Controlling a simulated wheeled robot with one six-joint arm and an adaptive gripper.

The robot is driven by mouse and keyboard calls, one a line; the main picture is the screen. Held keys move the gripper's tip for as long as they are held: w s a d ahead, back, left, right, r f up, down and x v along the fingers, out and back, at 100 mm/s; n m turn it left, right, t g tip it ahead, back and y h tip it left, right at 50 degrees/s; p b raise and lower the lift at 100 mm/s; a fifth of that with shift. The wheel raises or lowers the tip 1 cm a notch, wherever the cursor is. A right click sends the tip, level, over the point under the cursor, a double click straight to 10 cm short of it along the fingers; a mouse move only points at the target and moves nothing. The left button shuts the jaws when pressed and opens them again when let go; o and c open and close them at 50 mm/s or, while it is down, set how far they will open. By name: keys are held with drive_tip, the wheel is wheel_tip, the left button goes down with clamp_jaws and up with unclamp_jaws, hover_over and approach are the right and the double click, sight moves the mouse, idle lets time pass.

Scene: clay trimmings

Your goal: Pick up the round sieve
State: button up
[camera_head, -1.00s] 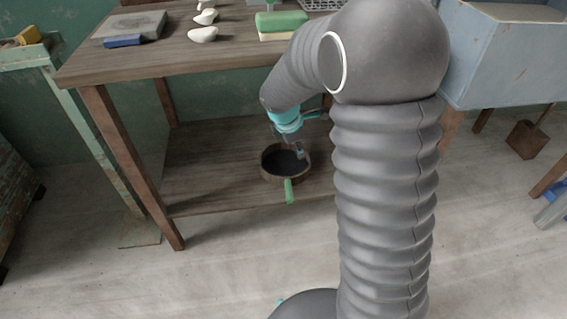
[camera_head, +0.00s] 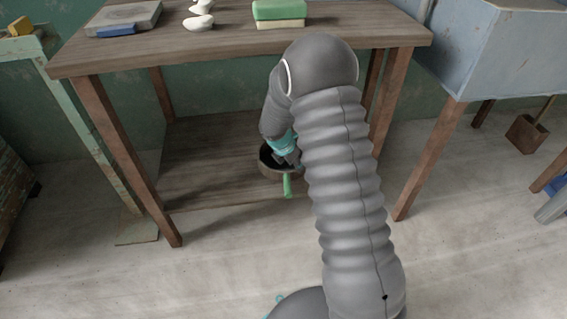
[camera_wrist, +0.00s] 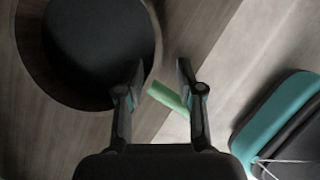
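The round sieve (camera_head: 266,168) sits on the low shelf under the table, with a brown rim, dark inside and a green handle (camera_head: 287,186) pointing to the front. In the wrist view the sieve (camera_wrist: 100,45) fills the upper left, and its handle (camera_wrist: 168,96) shows between my fingers. My gripper (camera_wrist: 159,68) is open, with one finger close to the sieve's rim and the other across the handle. I cannot tell how far above the handle the fingers are. In the head view my gripper (camera_head: 292,159) is over the sieve's right side, partly hiding it.
The wooden table top (camera_head: 230,45) lies above the shelf (camera_head: 205,165) and holds a green block (camera_head: 279,10), white pieces (camera_head: 198,22) and a grey slab (camera_head: 125,18). Table legs stand at both sides. A blue-grey bin (camera_head: 490,50) is at the right. The shelf left of the sieve is clear.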

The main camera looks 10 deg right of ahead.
sight(285, 166)
drive_tip(key=shift+w+b+x, duration=0.2)
drive_tip(key=shift+b+x, duration=0.05)
drive_tip(key=shift+x, duration=1.2)
drive_tip(key=shift+w+b+x, duration=0.2)
drive_tip(key=shift+x, duration=1.25)
drive_tip(key=shift+d+r, duration=0.1)
drive_tip(key=shift+r, duration=0.1)
clamp_jaws()
